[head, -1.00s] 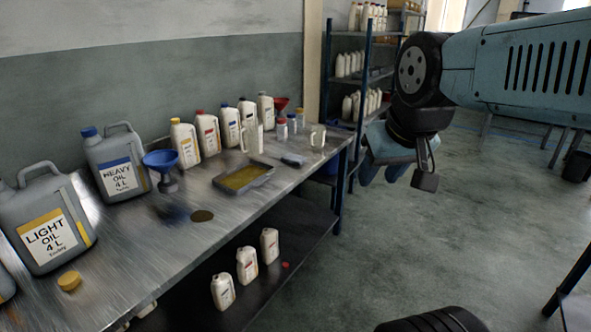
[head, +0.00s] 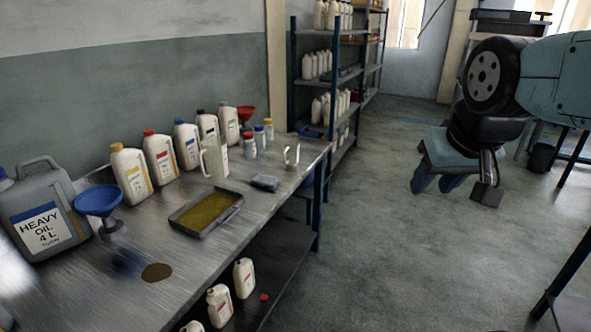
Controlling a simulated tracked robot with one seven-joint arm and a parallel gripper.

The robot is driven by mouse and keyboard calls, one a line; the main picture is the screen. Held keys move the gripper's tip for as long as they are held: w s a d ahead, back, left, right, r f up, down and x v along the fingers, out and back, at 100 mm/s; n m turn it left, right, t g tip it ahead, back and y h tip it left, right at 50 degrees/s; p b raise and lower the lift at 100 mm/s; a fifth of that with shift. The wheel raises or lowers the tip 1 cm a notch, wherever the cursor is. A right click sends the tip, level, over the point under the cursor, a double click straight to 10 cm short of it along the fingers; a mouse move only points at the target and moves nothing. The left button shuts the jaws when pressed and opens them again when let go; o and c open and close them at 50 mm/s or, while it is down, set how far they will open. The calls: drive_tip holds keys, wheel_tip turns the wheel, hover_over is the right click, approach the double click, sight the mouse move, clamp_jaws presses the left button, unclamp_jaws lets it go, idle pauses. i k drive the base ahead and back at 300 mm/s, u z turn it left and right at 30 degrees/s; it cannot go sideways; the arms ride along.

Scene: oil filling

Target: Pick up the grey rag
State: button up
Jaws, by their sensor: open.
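A small dark grey folded bundle, which looks like the grey rag (head: 265,182), lies on the metal workbench (head: 225,258) near its far right end. My gripper (head: 437,184) hangs at the right of the head view, over the open floor and well to the right of the bench. It is open, with nothing seen between its fingers, and apart from the rag.
A tray of oil (head: 207,211), a blue funnel (head: 98,202), a grey heavy oil can (head: 42,213), a pale jug (head: 291,157) and several white bottles stand on the bench. Shelving (head: 296,75) stands behind. Floor (head: 390,250) right of the bench is clear.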

sight(264, 182)
drive_tip(key=z, duration=0.35)
drive_tip(key=i, duration=1.95)
drive_tip(key=u, duration=0.65)
drive_tip(key=k, duration=0.85)
drive_tip(key=u, duration=0.25)
drive_tip(key=i, duration=0.85)
drive_tip(key=z, duration=0.05)
